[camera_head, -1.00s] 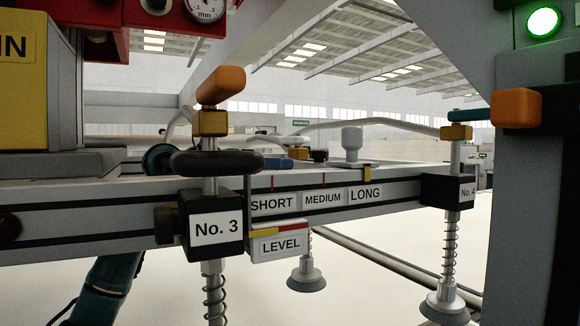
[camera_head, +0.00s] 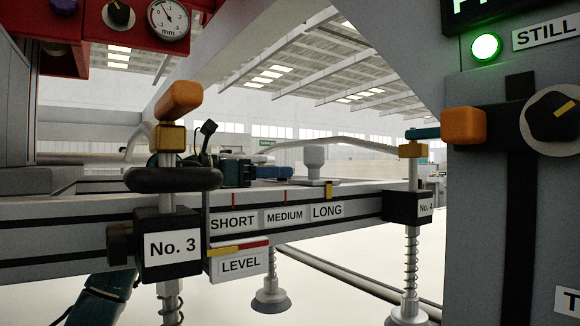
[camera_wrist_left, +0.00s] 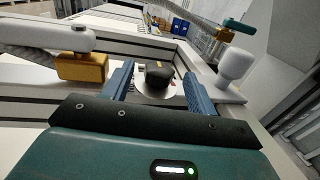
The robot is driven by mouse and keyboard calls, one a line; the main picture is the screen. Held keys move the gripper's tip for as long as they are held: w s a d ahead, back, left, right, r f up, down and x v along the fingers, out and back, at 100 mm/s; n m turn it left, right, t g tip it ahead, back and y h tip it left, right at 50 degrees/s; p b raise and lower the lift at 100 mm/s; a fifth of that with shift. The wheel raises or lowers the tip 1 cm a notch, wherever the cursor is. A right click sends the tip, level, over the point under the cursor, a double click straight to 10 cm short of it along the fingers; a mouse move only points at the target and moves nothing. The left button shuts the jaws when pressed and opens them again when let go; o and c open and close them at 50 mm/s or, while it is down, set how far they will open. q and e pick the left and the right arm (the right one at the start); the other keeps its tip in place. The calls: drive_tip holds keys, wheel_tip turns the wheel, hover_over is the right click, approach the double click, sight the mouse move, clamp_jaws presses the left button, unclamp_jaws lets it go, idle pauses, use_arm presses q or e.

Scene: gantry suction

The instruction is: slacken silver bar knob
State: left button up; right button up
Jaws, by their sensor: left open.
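A pale silver-grey knob (camera_head: 315,158) stands upright on the bar (camera_head: 90,208), above the LONG label. It also shows in the left wrist view (camera_wrist_left: 236,66), just outside the right finger. My left gripper (camera_wrist_left: 158,72) is open in the left wrist view. A black knob (camera_wrist_left: 158,79) on a round silver plate sits between its blue fingers, with gaps on both sides. In the head view this gripper (camera_head: 230,168) is small and dark behind the bar, left of the pale knob, partly hidden.
The No. 3 post with its orange handle (camera_head: 180,100) and black disc (camera_head: 174,180) stands in front at left. The No. 4 post (camera_head: 412,180) stands at right. A grey column (camera_head: 480,220) with a dial (camera_head: 552,120) closes the right side.

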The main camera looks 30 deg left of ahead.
use_arm(q)
drive_tip(key=x, duration=0.3)
drive_tip(key=shift+w+d+p, duration=0.25)
drive_tip(key=shift+w+p, duration=0.05)
drive_tip(key=shift+p, duration=0.1)
drive_tip(key=shift+w+d, duration=0.2)
drive_tip(key=shift+w, duration=0.1)
use_arm(e)
drive_tip(key=shift+w+a+f+g, duration=0.25)
drive_tip(key=shift+a+f+g, duration=0.15)
drive_tip(key=shift+a+f, duration=0.1)
drive_tip(key=shift+d, duration=0.1)
use_arm(q)
drive_tip(key=c, duration=1)
drive_tip(key=shift+a+n+t+y, duration=0.15)
drive_tip(key=shift+n+t+y, duration=0.7)
drive_tip(key=shift+y, duration=0.35)
drive_tip(key=shift+w+n+t+y, duration=0.1)
drive_tip(key=shift+n+t+y, duration=0.25)
drive_tip(key=shift+n+y, duration=0.3)
use_arm(e)
drive_tip(key=shift+s+f, duration=0.1)
drive_tip(key=shift+s, duration=0.05)
use_arm(q)
drive_tip(key=o, duration=1)
drive_tip(key=shift+a, duration=0.1)
